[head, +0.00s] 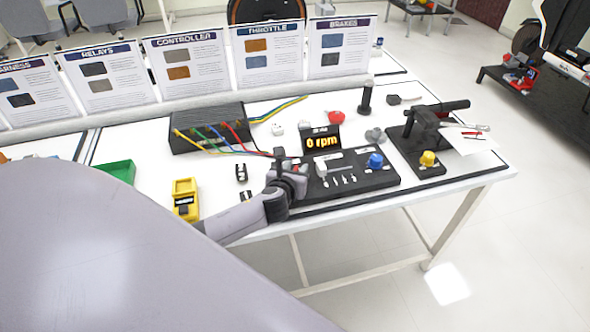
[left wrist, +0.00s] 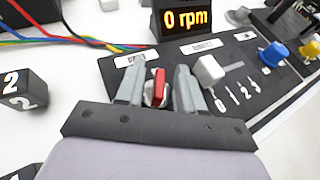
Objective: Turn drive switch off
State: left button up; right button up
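The control panel (head: 350,180) is a dark board on the white table, with a display (head: 322,143) reading "0 rpm". A red switch lever (left wrist: 158,84), which I take as the drive switch, stands on the panel in the left wrist view; its label cannot be read. My left gripper (head: 290,172) is over the panel's left end. In the left wrist view its fingers (left wrist: 158,88) stand on either side of the red lever, with small gaps visible, so it looks open around it. The lever's base is partly hidden. My right gripper is not in view.
A white slider knob (left wrist: 208,69) with number marks and a blue knob (head: 375,160) are right of the lever. A yellow knob (head: 428,158) sits on another dark unit. Coloured wires run from a black box (head: 208,130). A yellow meter (head: 185,199) lies left.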

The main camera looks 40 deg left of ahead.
pick_arm(q)
grip_shut()
